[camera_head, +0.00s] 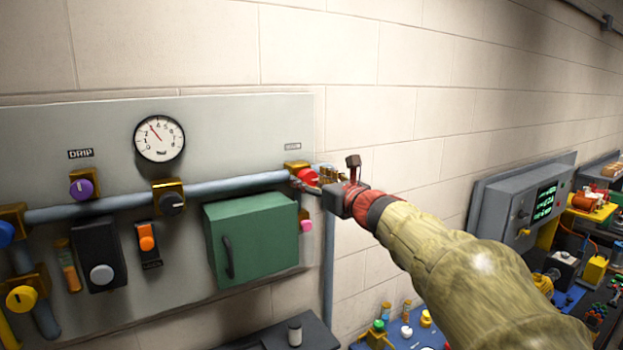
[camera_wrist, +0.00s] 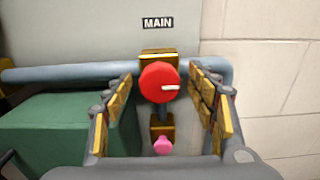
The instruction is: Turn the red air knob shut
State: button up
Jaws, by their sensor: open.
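The red air knob (camera_wrist: 158,83) sits on a brass fitting on the blue-grey pipe, under a label reading MAIN. Its white mark points right in the wrist view. In the head view the red knob (camera_head: 307,177) is at the right end of the panel, partly hidden by my fingers. My gripper (camera_head: 327,178) is in front of it, reaching in from the right. In the wrist view my gripper (camera_wrist: 162,93) is open, with one finger on each side of the knob and visible gaps between.
A pink knob (camera_wrist: 163,146) on a brass fitting is below the red knob. A green box (camera_head: 252,237) projects from the panel at lower left. A gauge (camera_head: 159,139) and other coloured knobs are farther left. Bare wall lies to the right.

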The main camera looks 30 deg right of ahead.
jog(key=c, duration=0.3)
jog(key=c, duration=0.8)
jog(key=shift+c, duration=0.2)
jog(key=shift+f+n+b, duration=0.1)
jog(key=shift+n+b, duration=0.2)
jog(key=shift+b, duration=0.35)
jog(key=n+b, duration=0.2)
jog(key=b, duration=0.2)
jog(key=shift+a+f+n, duration=0.1)
jog(key=shift+f+n, duration=0.05)
jog(key=shift+n, duration=0.25)
jog(key=n+b, duration=0.5)
jog(key=b, duration=0.2)
jog(key=shift+a+f, duration=0.1)
jog(key=n+b, duration=0.9)
jog(key=shift+n, duration=0.3)
